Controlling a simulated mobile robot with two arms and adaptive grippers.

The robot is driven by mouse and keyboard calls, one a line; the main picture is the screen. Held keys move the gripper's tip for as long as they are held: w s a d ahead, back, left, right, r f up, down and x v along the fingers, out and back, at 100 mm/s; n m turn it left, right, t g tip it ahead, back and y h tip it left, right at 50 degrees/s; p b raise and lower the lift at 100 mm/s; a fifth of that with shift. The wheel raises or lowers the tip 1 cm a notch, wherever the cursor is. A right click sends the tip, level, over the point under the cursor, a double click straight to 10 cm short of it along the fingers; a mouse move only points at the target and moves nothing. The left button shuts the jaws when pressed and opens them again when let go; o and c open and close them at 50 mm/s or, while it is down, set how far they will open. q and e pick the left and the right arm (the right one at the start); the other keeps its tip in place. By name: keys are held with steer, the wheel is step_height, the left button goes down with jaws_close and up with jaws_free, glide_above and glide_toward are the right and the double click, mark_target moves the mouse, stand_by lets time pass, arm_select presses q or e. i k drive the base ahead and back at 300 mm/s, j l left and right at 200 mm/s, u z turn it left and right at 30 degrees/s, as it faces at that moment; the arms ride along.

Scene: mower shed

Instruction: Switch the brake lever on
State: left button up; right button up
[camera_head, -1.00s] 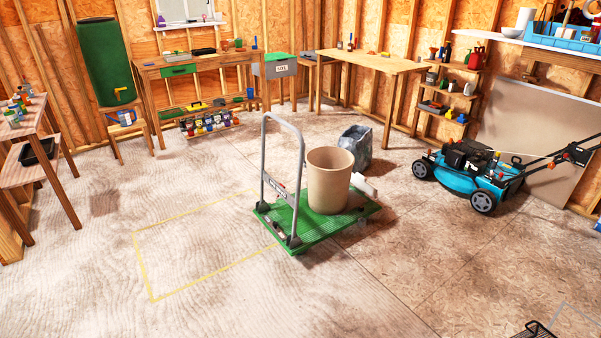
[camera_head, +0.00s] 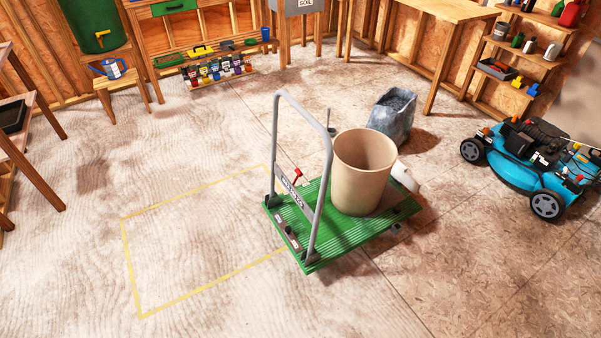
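A green platform cart (camera_head: 345,232) with a grey upright handle (camera_head: 327,165) stands in the middle of the floor. A small red-tipped lever-like part (camera_head: 297,175) shows beside the handle's lower crossbar. A small grey fitting (camera_head: 287,236) lies on the deck at the handle end. I cannot tell which of these is the brake lever, nor its setting. A large beige pot (camera_head: 361,175) stands on the deck, with a white object (camera_head: 404,177) next to it. Neither of my grippers is in view.
A yellow floor outline (camera_head: 180,296) lies left of the cart, partly reaching it. A blue mower (camera_head: 525,165) is at the right. The floor in front and to the left is clear.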

mark_target(299, 174)
steer(key=z, duration=0.7)
steer(key=i+j+z, duration=0.15)
steer(key=j+z, duration=0.25)
steer(key=i+j+z, duration=0.1)
steer(key=j+z, duration=0.85)
steer(key=j, duration=1.05)
steer(key=j+z, duration=0.15)
steer(key=j, duration=0.4)
steer(key=k+j, duration=0.1)
steer(key=j, duration=0.45)
steer(key=k+j+z, duration=0.15)
steer(key=j, duration=0.95)
steer(key=k+j+z, duration=0.15)
steer(key=j, duration=0.4)
